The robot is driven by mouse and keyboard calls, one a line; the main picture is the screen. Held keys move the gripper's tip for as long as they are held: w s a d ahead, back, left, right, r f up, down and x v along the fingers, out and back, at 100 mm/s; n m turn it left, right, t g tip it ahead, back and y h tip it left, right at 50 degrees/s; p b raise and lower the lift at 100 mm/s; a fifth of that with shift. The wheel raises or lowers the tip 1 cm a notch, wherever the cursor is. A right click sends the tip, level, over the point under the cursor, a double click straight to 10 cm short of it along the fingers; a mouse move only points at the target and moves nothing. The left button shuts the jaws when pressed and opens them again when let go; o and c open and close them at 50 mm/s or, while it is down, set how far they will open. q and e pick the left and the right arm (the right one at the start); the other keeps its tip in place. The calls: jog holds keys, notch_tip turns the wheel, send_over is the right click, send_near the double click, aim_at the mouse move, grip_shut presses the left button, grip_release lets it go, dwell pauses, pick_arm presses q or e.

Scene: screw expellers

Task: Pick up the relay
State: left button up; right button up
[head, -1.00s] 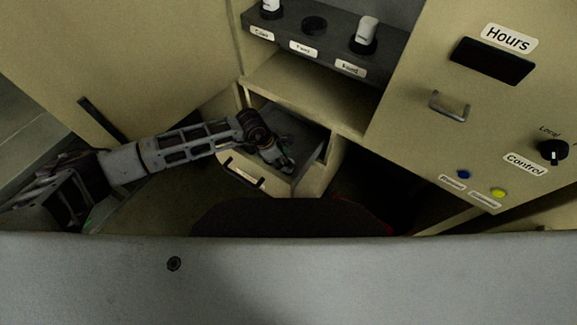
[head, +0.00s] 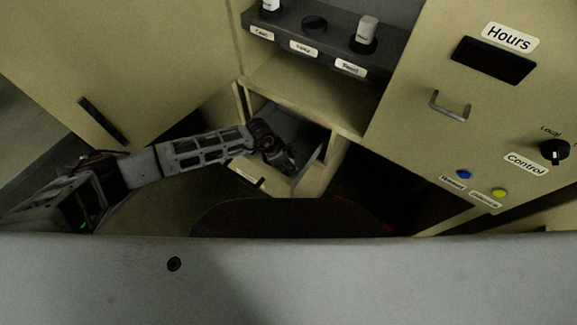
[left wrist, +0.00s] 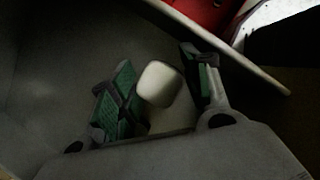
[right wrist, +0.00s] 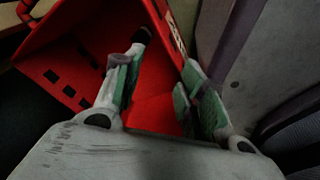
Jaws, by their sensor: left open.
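A pale, rounded block, likely the relay (left wrist: 160,84), is in the grey-floored open drawer (left wrist: 45,75). In the left wrist view it stands between the green-padded fingers of my left gripper (left wrist: 157,62), which is open. I cannot tell whether either finger touches it. In the head view my left gripper (head: 282,158) reaches down into the drawer (head: 318,172), and the block is hidden there. My right gripper (right wrist: 163,65) has its fingers apart, over a red box (right wrist: 155,112), and shows only in the right wrist view.
A grey shelf (head: 335,60) above the drawer carries white-topped parts (head: 367,31) and an empty-looking round socket (head: 314,24). The control panel (head: 420,150) stands on the right. In the left wrist view the drawer wall (left wrist: 225,48) runs close beside the fingers.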

jog(key=shift+s, duration=0.1)
pick_arm(q)
jog(key=c, duration=0.7)
pick_arm(e)
jog(key=shift+s+f, duration=0.15)
jog(key=shift+s, duration=0.25)
pick_arm(q)
jog(key=shift+r, duration=0.1)
pick_arm(e)
jog(key=shift+s, duration=0.1)
pick_arm(q)
notch_tip(320, 180, up, 9)
jog(key=shift+f, duration=0.15)
pick_arm(e)
jog(key=shift+w+d, duration=0.2)
jog(key=shift+w, duration=0.05)
pick_arm(q)
jog(key=shift+r, duration=0.6)
pick_arm(e)
jog(key=shift+s+d, duration=0.1)
jog(key=shift+s, duration=0.2)
jog(key=shift+s, duration=0.25)
